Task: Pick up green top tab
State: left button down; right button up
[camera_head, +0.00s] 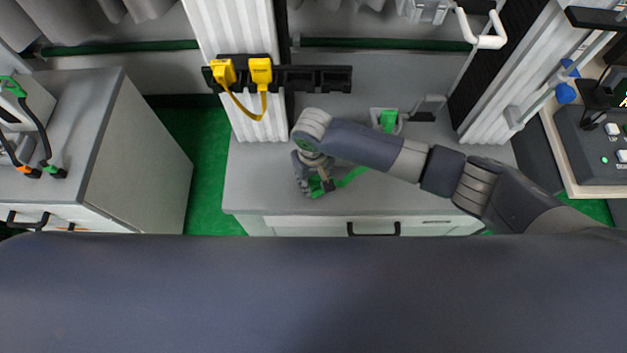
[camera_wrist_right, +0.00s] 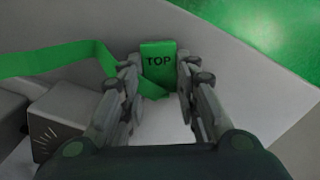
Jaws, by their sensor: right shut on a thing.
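The green tab (camera_wrist_right: 158,62) is marked "TOP" and sits between the fingertips of my right gripper (camera_wrist_right: 158,82) in the right wrist view. The fingers are shut on it, one on each side. A green strap (camera_wrist_right: 60,58) runs from the tab toward the left of that view. In the head view my right gripper (camera_head: 318,187) is low over the grey cabinet top, near its left front part, and the green strap (camera_head: 352,176) shows beside it. The gripper mostly hides the tab there. My left gripper is not in view.
The grey cabinet (camera_head: 260,185) has a drawer with a black handle (camera_head: 373,229). A green piece (camera_head: 388,120) stands behind my right arm. Yellow connectors (camera_head: 260,72) hang on a black rack at the back. Another cabinet (camera_head: 140,150) stands at left, a control panel (camera_head: 600,145) at right.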

jog(key=r, duration=0.3)
jog(key=shift+s+a+r, duration=0.15)
jog(key=shift+s+a, duration=0.15)
jog(key=s+a+r+b, duration=0.1)
jog(key=s+a, duration=0.8)
jog(key=s, duration=0.3)
jog(key=shift+r+b, duration=0.25)
jog(key=shift+b, duration=0.1)
jog(key=w+d+r+m, duration=0.1)
jog(key=w+d+r, duration=0.2)
jog(key=d+r, duration=0.3)
jog(key=w+d+r+m, duration=0.2)
jog(key=w+d+r, duration=0.1)
jog(key=d, duration=0.5)
jog(key=w+d+r+m, duration=0.1)
jog(key=w+d+r, duration=0.35)
jog(key=d, duration=0.35)
jog(key=s+d+r+m, duration=0.1)
jog(key=s+d+r, duration=0.1)
jog(key=d+r, duration=0.5)
jog(key=shift+s+r+m, duration=0.2)
jog(key=shift+r+m, duration=0.1)
jog(key=shift+r, duration=0.3)
